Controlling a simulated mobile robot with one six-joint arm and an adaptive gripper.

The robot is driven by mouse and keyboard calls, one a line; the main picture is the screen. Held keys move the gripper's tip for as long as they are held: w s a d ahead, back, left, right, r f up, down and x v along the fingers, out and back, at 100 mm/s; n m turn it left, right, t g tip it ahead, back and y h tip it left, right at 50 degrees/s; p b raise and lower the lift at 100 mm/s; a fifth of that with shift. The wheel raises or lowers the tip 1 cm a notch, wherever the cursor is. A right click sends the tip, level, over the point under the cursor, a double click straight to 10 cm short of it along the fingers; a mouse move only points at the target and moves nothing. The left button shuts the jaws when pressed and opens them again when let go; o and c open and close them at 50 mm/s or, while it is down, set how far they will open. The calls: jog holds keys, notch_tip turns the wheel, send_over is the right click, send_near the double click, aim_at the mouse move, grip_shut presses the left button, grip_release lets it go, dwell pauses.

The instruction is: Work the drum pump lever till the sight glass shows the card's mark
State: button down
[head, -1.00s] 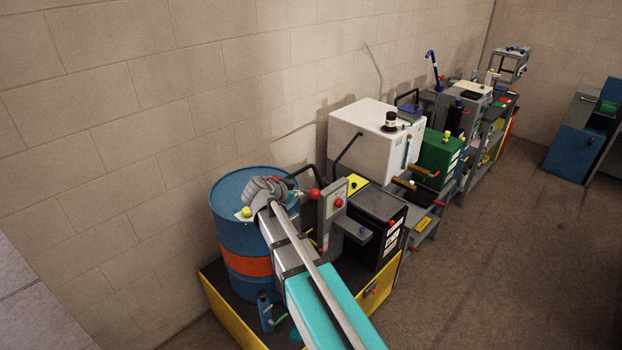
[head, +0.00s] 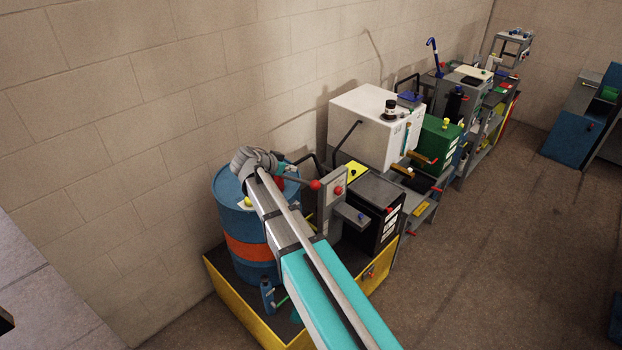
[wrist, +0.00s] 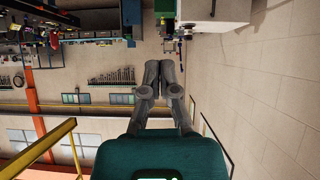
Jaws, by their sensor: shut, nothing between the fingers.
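The blue drum (head: 229,215) with an orange band stands in a yellow-sided tray (head: 232,305). A grey lever with a red knob (head: 315,185) sticks out to the right above the drum top. My gripper (head: 250,160) is above the drum's far side, apart from the red knob; my arm hides part of the drum top and pump. In the wrist view my gripper (wrist: 163,75) has its fingers together, with nothing between them and no lever in sight. I cannot make out the sight glass level or a card's mark.
A grey panel (head: 328,205) with red buttons and a black cabinet (head: 368,215) stand just right of the drum. A white cabinet (head: 365,130) and several benches line the wall behind. The floor (head: 480,260) at the right is clear.

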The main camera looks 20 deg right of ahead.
jog(key=shift+d+f, duration=0.1)
jog(key=b, duration=0.6)
send_over(312, 185)
notch_tip(312, 185, down, 6)
jog(key=shift+f+b, duration=1.65)
jog(key=shift+b, duration=0.1)
jog(key=shift+f, duration=0.15)
